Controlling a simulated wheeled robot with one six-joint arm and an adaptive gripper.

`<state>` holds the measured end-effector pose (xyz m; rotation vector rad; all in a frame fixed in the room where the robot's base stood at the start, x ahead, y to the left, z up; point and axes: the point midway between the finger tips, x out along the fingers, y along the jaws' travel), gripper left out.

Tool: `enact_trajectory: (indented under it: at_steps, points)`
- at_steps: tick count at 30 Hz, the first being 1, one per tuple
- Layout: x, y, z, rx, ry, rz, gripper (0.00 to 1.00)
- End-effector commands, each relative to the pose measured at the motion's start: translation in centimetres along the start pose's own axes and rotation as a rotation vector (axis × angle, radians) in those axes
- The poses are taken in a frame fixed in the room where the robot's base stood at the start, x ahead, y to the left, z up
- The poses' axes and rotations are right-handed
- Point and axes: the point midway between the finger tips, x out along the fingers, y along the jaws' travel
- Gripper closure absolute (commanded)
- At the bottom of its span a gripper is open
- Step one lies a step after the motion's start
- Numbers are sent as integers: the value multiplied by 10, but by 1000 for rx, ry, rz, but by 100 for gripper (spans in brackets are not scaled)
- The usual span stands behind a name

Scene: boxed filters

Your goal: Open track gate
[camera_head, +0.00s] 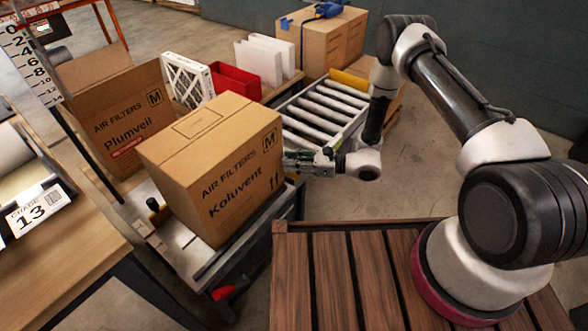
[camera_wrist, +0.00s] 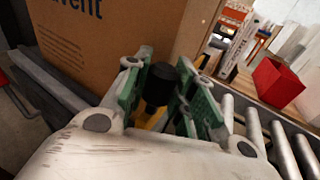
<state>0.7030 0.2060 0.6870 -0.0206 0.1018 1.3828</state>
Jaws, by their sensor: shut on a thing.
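My gripper (camera_head: 305,160) reaches in from the right to the right side of the Koluvent carton, where the roller track begins. In the wrist view, the green-padded fingers of my gripper (camera_wrist: 170,95) are closed around a black knob (camera_wrist: 160,80). A yellow part (camera_wrist: 152,118), seemingly of the track gate, shows below the knob. Most of the gate is hidden by my fingers and palm. The roller track (camera_head: 320,112) runs away behind my gripper; its rollers also show in the wrist view (camera_wrist: 255,130).
The Koluvent carton (camera_head: 215,165) stands closed on the track's near section, close to my fingers. The Plumveil carton (camera_head: 115,115) stands behind it at left. A red bin (camera_head: 235,82), white filters (camera_head: 265,60) and a brown carton (camera_head: 325,40) stand farther back. Floor right of the track is clear.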

Motion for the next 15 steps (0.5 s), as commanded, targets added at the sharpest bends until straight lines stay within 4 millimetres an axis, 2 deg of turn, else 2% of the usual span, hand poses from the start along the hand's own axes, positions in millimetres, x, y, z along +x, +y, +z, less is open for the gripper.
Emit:
enact_trajectory:
  at_steps: [1,4,14,15]
  points:
    - [1,-3,9,1,11,-5,100]
    - [2,-2,17,10,27,-6,100]
    - [1,-2,18,14,33,-7,100]
    - [1,-2,18,14,33,-7,68]
